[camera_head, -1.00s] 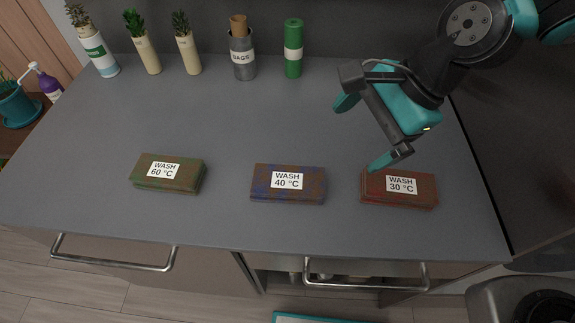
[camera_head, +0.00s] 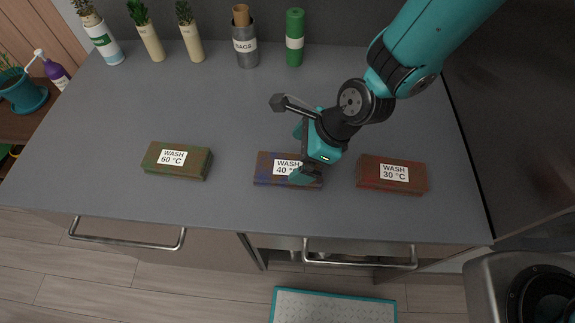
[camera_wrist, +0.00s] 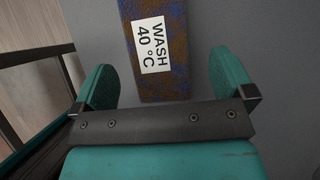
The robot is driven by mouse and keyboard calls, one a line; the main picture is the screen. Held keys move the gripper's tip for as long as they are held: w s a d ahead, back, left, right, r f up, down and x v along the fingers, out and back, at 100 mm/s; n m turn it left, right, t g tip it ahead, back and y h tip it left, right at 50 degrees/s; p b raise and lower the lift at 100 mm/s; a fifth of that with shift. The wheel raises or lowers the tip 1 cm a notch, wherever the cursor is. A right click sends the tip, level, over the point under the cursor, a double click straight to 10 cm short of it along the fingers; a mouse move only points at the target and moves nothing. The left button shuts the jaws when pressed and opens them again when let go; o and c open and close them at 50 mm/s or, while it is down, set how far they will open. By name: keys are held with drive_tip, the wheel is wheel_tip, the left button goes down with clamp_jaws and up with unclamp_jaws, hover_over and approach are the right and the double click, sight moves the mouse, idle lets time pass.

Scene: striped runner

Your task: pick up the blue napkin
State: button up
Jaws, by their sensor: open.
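The blue napkin is the folded block mottled blue and brown (camera_head: 264,168), lying flat on the counter with a white "WASH 40 °C" label. My gripper (camera_head: 301,153) is above its right part and hides some of the label in the head view. In the wrist view the napkin (camera_wrist: 165,75) reaches between the two teal fingers (camera_wrist: 160,80), which are wide apart and empty. I cannot tell how high the fingers are above it.
A green-brown napkin (camera_head: 178,172) lies to the left and a red-brown napkin (camera_head: 385,187) to the right on the grey counter (camera_head: 150,105). A grey "BAGS" holder (camera_head: 244,52), a green roll (camera_head: 294,50) and potted plants (camera_head: 150,40) stand at the back.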

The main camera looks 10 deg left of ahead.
sight(289, 166)
drive_tip(key=shift+s+p+x, duration=0.2)
drive_tip(key=shift+p+x, duration=0.85)
drive_tip(key=shift+x, duration=1.8)
drive_tip(key=shift+c, duration=0.5)
drive_tip(key=c, duration=0.8)
